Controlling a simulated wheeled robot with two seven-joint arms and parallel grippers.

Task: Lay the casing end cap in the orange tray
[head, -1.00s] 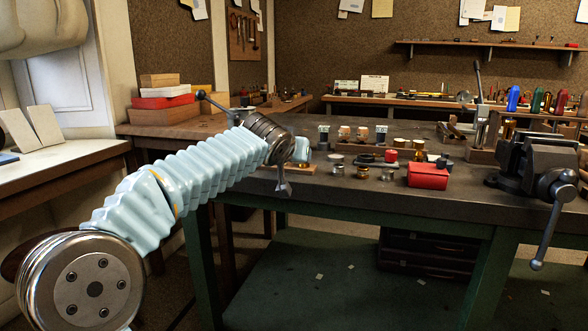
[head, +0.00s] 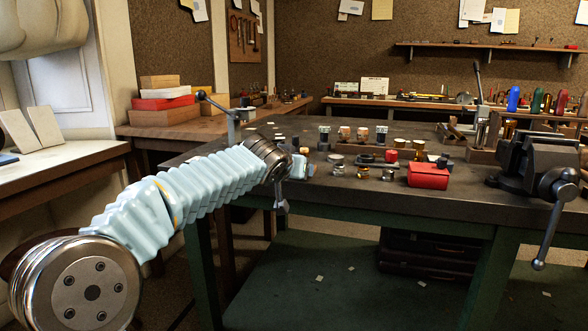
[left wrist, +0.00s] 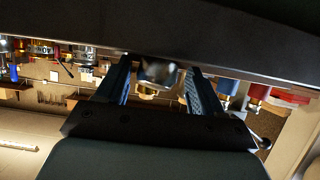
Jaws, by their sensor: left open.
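My left gripper (head: 281,203) hangs at the front edge of the bench in the head view, mostly hidden by my wrist. In the left wrist view my left gripper (left wrist: 158,82) is open, with a finger on either side. A blurred silvery round piece (left wrist: 158,70) shows between the fingers, with no clear contact. I cannot tell whether it is the casing end cap. Several small silver and brass cylindrical parts (head: 363,172) stand on the bench right of my gripper. I cannot pick out an orange tray. My right gripper is not in view.
A red box (head: 428,175) stands on the dark bench (head: 450,205) right of the small parts. A vise (head: 535,165) is at the bench's right end. Pale and red boxes (head: 165,103) are stacked on the left table. The bench front between the red box and vise is clear.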

